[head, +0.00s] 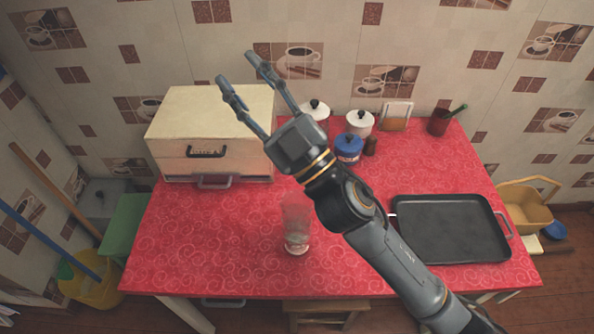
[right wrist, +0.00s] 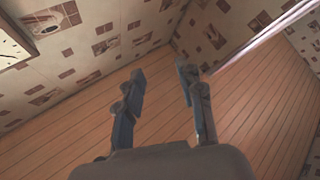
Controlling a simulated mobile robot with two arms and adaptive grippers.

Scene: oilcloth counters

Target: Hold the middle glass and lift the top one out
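A stack of clear glasses (head: 296,226) stands upright near the middle of the red counter in the head view. The glasses are see-through, so I cannot tell the rims of the middle and top ones apart. My right gripper (head: 236,68) is open and empty, raised well above the counter, its fingers pointing to the upper left, away from the stack. In the right wrist view its two fingers (right wrist: 160,72) stand apart with nothing between them, and no glass shows there. My left gripper is not in view.
A cream bread box (head: 215,117) stands at the back left. White and blue lidded canisters (head: 348,147) stand at the back middle. A black tray (head: 450,228) lies at the right, partly behind my right arm. The red counter (head: 200,255) is clear around the stack.

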